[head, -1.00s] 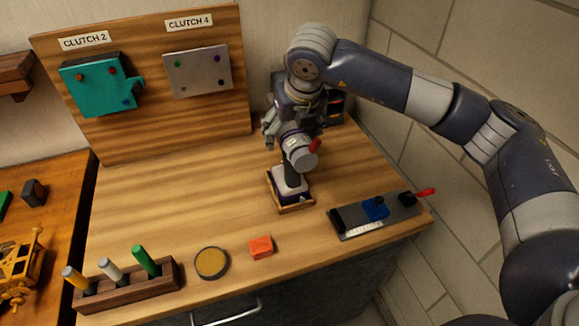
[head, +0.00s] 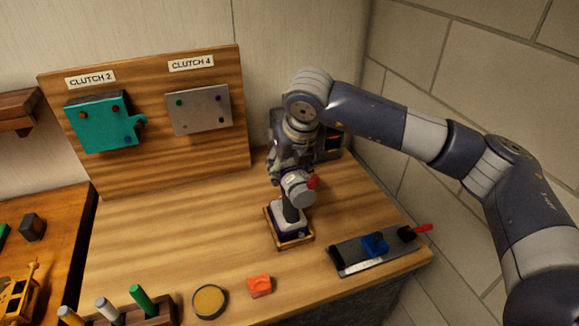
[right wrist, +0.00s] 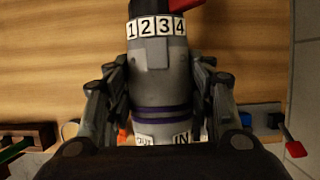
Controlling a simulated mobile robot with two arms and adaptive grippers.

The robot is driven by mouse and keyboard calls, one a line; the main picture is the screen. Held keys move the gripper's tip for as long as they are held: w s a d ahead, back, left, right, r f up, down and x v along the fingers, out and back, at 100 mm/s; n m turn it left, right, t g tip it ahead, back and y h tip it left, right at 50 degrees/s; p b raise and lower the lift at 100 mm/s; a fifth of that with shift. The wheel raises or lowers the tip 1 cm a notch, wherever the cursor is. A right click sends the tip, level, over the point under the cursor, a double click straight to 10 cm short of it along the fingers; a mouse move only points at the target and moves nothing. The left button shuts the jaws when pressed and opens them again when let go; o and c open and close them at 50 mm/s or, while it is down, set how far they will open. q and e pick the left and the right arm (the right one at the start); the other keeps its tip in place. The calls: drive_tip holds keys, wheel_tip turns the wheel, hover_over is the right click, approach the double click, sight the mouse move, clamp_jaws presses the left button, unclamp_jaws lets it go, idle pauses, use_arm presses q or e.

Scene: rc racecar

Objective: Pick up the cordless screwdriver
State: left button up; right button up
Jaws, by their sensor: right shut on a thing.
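The cordless screwdriver (head: 297,190) stands upright, grey with a red part at its head and a wide white-and-dark base. Its base sits in a small wooden-rimmed tray (head: 291,245) on the bench; I cannot tell whether it is lifted off the tray floor. My right gripper (head: 286,165) is shut around its grey body from above and behind. In the right wrist view the screwdriver (right wrist: 160,70) lies between the two fingers, showing a 1-2-3-4 ring, purple bands and an IN label. My left gripper is not in view.
A board with a teal CLUTCH 2 plate (head: 103,122) and a grey CLUTCH 4 plate (head: 199,109) stands behind. A dark fixture (head: 355,262) is at right, an orange block (head: 260,286) and round dish (head: 209,302) in front.

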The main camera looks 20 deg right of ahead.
sight(289, 161)
drive_tip(key=shift+w+r+b, duration=0.1)
drive_tip(key=shift+r+b, duration=0.2)
drive_tip(key=shift+r, duration=0.35)
wheel_tip(289, 161, up, 2)
drive_tip(key=shift+r+b, duration=0.1)
drive_tip(key=shift+b, duration=0.45)
drive_tip(key=shift+s+a+r, duration=0.1)
drive_tip(key=shift+s, duration=0.15)
drive_tip(key=s+a+r+b, duration=0.1)
drive_tip(key=s+r, duration=0.2)
drive_tip(key=s, duration=0.4)
drive_tip(key=s+a+r+b, duration=0.1)
drive_tip(key=s+r+b, duration=0.1)
drive_tip(key=s, duration=0.6)
drive_tip(key=shift+s+a+r, duration=0.15)
drive_tip(key=shift+s+r, duration=0.1)
drive_tip(key=shift+r, duration=0.3)
